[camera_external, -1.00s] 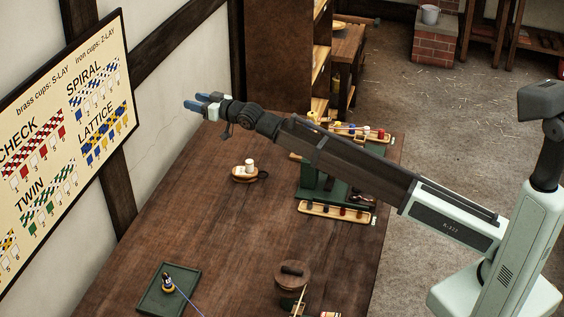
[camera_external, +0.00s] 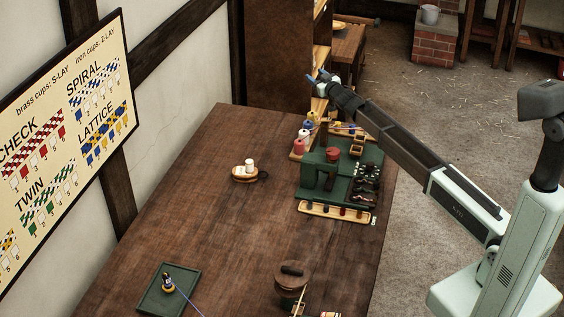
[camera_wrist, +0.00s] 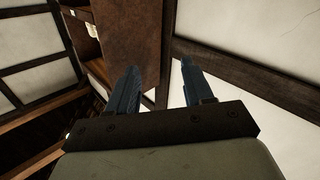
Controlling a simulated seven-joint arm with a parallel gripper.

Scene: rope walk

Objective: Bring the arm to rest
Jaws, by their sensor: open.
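My gripper (camera_external: 318,77) is raised at the far right end of the bench, in front of the tall wooden cabinet and shelves. Its two blue fingers are apart with nothing between them. In the wrist view the open fingers (camera_wrist: 158,88) point toward the dark wood and pale wall. The arm reaches up and back from its base at the right, clear of the table top.
The wooden cabinet (camera_external: 279,55) stands close behind my gripper. The table's middle is clear.

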